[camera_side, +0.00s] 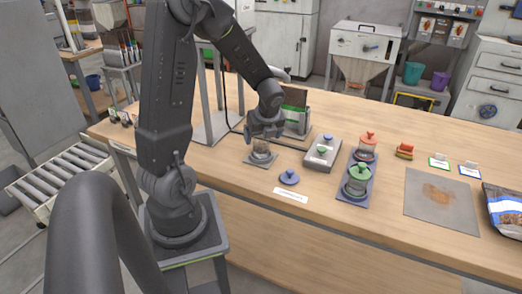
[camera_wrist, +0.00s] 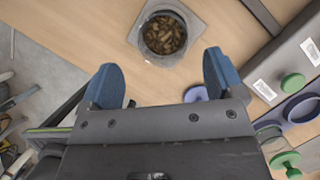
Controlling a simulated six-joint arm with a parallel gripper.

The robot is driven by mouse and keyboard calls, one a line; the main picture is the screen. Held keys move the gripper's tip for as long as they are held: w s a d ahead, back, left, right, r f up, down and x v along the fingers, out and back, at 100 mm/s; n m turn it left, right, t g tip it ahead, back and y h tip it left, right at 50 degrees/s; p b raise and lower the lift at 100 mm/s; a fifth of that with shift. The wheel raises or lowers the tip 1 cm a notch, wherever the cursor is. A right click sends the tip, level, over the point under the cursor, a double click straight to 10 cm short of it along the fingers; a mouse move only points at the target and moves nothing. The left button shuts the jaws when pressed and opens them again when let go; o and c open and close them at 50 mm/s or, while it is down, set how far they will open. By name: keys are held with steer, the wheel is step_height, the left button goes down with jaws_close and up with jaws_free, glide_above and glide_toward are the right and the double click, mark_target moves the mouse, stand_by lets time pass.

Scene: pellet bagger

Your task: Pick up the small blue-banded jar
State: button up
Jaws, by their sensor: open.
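A small open glass jar (camera_side: 261,150) of brown pellets stands upright on a grey square pad (camera_side: 252,161). In the wrist view the jar (camera_wrist: 163,34) shows from above near the top edge, its pad (camera_wrist: 141,12) around it. I cannot make out a blue band on it. My gripper (camera_side: 263,134) is just above the jar in the side view. In the wrist view its blue-tipped fingers (camera_wrist: 162,78) are spread and empty, with the jar beyond them. A blue lid (camera_side: 289,177) lies on the table at front right of the jar; the gripper partly hides it in the wrist view (camera_wrist: 197,94).
A grey box (camera_side: 311,160) with knobs stands right of the jar. A blue tray (camera_side: 354,199) holds a red-lidded jar (camera_side: 366,145) and a green-lidded jar (camera_side: 358,179). A white label (camera_side: 290,195) lies in front. A grey mat (camera_side: 430,215) and a bag (camera_side: 506,208) are far right.

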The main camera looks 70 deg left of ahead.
steer(key=shift+w+a+x, duration=0.1)
steer(key=shift+a+x, duration=0.05)
steer(key=shift+x, duration=1.6)
steer(key=shift+w+a+x, duration=0.15)
steer(key=shift+x, duration=1.55)
steer(key=shift+r, duration=0.15)
steer(key=c, duration=1.2)
steer(key=shift+o, duration=0.2)
steer(key=shift+r, duration=0.15)
